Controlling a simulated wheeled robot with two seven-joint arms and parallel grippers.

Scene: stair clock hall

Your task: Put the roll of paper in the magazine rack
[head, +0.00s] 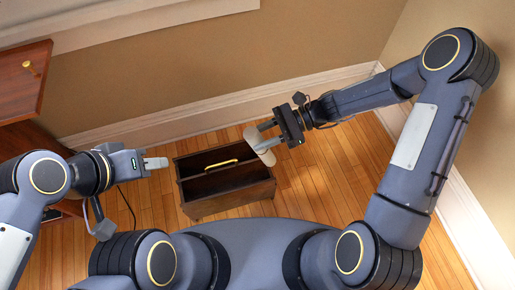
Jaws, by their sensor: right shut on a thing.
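The magazine rack (228,203) is a dark wooden box with a divider and a brass handle, standing on the floor in the middle of the head view. The white roll of paper (257,143) is tilted at the rack's right rear corner, above or beside the rim; I cannot tell whether it touches the rack. My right gripper (267,139) is shut on the roll, coming from the right. My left gripper (156,163) is off the rack's left side, apart from it; its fingers look close together and its opening is unclear.
A reddish wooden cabinet (22,82) with a brass knob stands at the left. A white baseboard (190,119) and tan wall run behind the rack. Bare wooden floor (322,185) lies to the rack's right.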

